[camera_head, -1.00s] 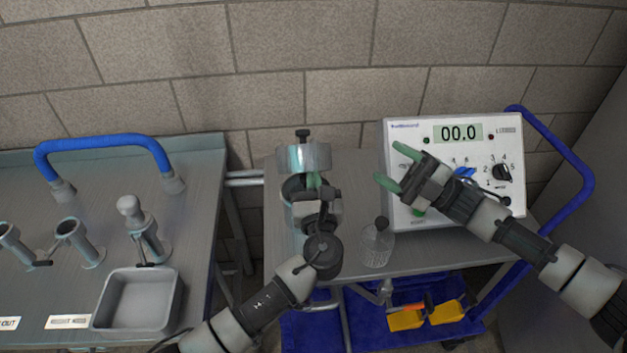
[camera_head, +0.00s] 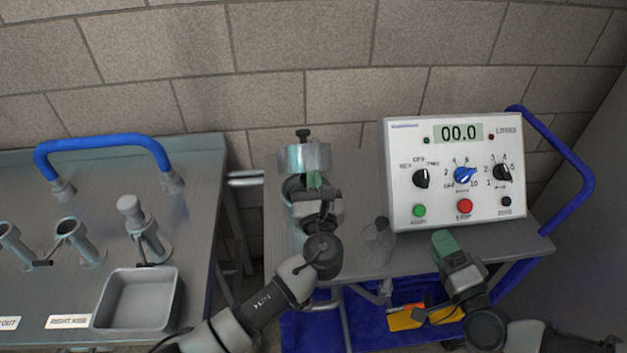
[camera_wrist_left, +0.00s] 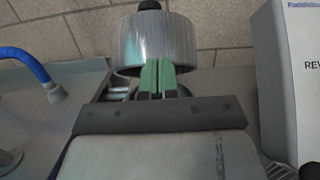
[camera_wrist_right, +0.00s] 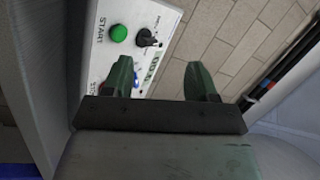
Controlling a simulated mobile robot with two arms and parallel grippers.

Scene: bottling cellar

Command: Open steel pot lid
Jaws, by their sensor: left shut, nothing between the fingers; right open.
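The steel pot (camera_head: 304,158) stands at the back of the cart's left side, with a dark knob (camera_head: 302,135) on top; its shiny side also fills the upper middle of the left wrist view (camera_wrist_left: 140,42). A darker round part shows below it, partly hidden by my left gripper; I cannot tell whether the lid is raised. My left gripper (camera_head: 314,180) is shut and empty, its green fingertips in front of the steel side, also in the left wrist view (camera_wrist_left: 157,75); contact is unclear. My right gripper (camera_wrist_right: 162,80) is open and empty, low in front of the control box.
A white control box (camera_head: 452,170) reading 00.0 stands right on the cart. A clear bottle (camera_head: 377,243) stands between my grippers. Left is another table with a grey tray (camera_head: 140,300), several metal holders and a blue handle (camera_head: 105,143). Yellow items lie on the blue lower shelf.

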